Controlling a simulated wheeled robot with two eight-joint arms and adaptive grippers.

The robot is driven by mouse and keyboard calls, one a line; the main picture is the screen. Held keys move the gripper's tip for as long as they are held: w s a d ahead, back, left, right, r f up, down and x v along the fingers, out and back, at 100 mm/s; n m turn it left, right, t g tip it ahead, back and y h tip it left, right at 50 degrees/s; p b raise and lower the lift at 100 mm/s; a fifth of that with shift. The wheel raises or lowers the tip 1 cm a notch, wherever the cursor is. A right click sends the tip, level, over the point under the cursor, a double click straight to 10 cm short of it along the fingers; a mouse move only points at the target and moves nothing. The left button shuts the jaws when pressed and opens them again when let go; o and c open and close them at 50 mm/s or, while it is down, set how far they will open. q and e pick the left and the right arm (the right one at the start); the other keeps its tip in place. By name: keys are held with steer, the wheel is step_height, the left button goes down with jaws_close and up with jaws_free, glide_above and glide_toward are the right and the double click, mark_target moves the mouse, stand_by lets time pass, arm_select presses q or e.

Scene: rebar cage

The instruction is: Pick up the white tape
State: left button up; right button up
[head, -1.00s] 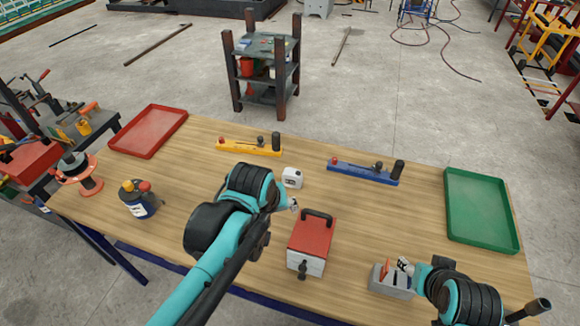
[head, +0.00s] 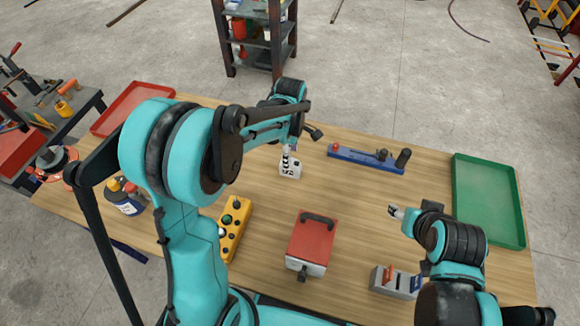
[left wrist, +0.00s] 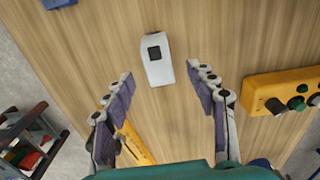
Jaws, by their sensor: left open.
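The white tape (head: 290,169) stands near the middle of the wooden table, partly covered by my left fingers in the head view. In the left wrist view the white tape (left wrist: 154,72), a white block with a black square, lies just beyond the fingertips, slightly left of centre between them. My left gripper (head: 287,153) reaches down close to it. In the left wrist view the left gripper (left wrist: 160,90) is open, its jaws spread wider than the tape, with nothing between them. My right gripper (head: 394,211) is over the table's right part, away from the tape; its jaws are too small to judge.
A blue level (head: 365,158) lies right of the tape. A yellow button box (head: 235,232) and red-lidded box (head: 311,240) are nearer. A yellow level (left wrist: 134,145) shows in the wrist view. A grey holder (head: 396,282) and green tray (head: 489,205) are right.

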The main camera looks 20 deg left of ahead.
mark_target(295, 172)
arm_select(q)
step_height(295, 172, down, 5)
steer(key=shift+w+b, duration=0.15)
steer(key=shift+b, duration=0.7)
steer(key=shift+r, duration=0.1)
steer(key=shift+c, duration=0.6)
jaws_close()
steer(key=shift+r, duration=0.15)
